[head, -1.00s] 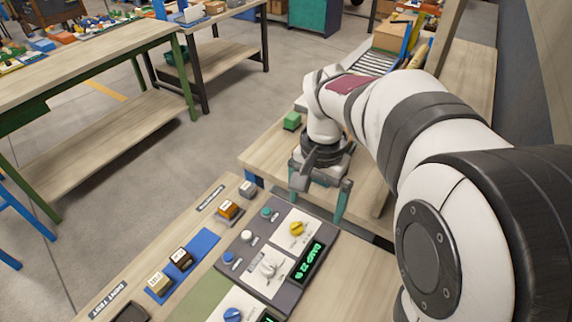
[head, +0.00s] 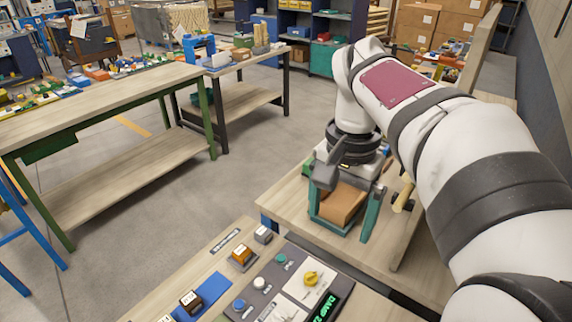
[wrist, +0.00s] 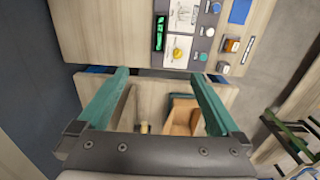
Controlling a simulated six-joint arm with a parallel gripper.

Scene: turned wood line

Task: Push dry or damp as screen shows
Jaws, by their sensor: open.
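The screen (head: 329,308) on the dark control panel shows green text that starts "DAMP 2", cut by the picture's lower edge. It also shows in the wrist view (wrist: 159,33), too small to read. Push buttons on bases stand left of the panel: an orange one (head: 241,254), a grey one (head: 263,234) and a dark one (head: 190,300) on a blue mat (head: 207,293). Their labels are too small to read. My gripper (head: 343,218) is open, with teal fingers, over the bench beyond the panel. It is well apart from the buttons.
A brown open bin (wrist: 183,117) and a wooden-handled tool (wrist: 142,127) are on the bench below my gripper. The panel carries a yellow knob (head: 311,278) and teal (head: 281,259), white (head: 259,283) and blue (head: 239,305) knobs. A gap separates the two benches.

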